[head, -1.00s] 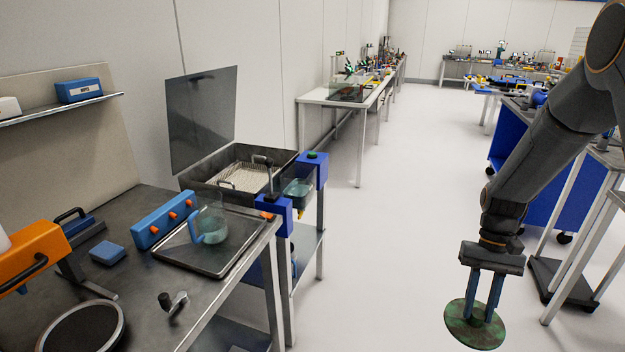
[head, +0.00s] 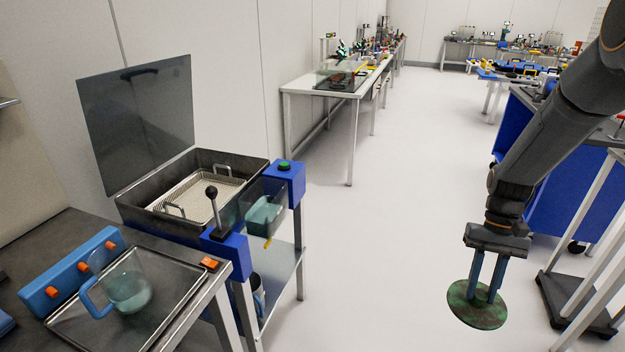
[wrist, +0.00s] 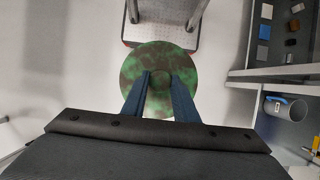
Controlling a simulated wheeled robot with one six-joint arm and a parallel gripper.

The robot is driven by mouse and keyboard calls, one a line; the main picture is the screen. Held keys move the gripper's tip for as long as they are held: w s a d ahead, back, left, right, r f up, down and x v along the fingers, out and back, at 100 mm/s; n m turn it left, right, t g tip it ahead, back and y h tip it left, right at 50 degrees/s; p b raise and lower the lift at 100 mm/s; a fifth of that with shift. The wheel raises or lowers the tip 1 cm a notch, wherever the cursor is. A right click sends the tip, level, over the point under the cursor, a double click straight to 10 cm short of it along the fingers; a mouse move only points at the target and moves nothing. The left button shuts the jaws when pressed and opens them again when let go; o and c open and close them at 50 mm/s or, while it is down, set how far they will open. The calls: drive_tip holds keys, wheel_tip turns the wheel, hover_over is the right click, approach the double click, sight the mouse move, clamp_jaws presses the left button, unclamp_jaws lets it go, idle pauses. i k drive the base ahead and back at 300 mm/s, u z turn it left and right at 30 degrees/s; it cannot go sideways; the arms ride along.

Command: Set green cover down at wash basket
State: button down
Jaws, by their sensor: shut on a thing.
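The green cover (head: 476,305) is a round, mottled green and brown disc. My gripper (head: 484,292) is shut on it and holds it over open floor at the lower right of the head view. The wrist view shows the cover (wrist: 158,62) at the two blue fingers of my gripper (wrist: 160,92). The wash basket (head: 200,198) is a pale wire basket with handles, inside an open metal washer tank (head: 232,160) at the left of the head view. The cover is well to the right of the basket and apart from it.
The tank's raised lid (head: 140,120) stands behind it. Blue blocks (head: 290,180), one with a black-knobbed lever (head: 213,200), flank a clear container at the front. A metal tray (head: 125,310) holds a glass jug (head: 128,288). The floor (head: 385,240) between is clear.

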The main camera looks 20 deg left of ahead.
sight(204, 201)
drive_tip(key=i, duration=2.45)
drive_tip(key=u, duration=2.85)
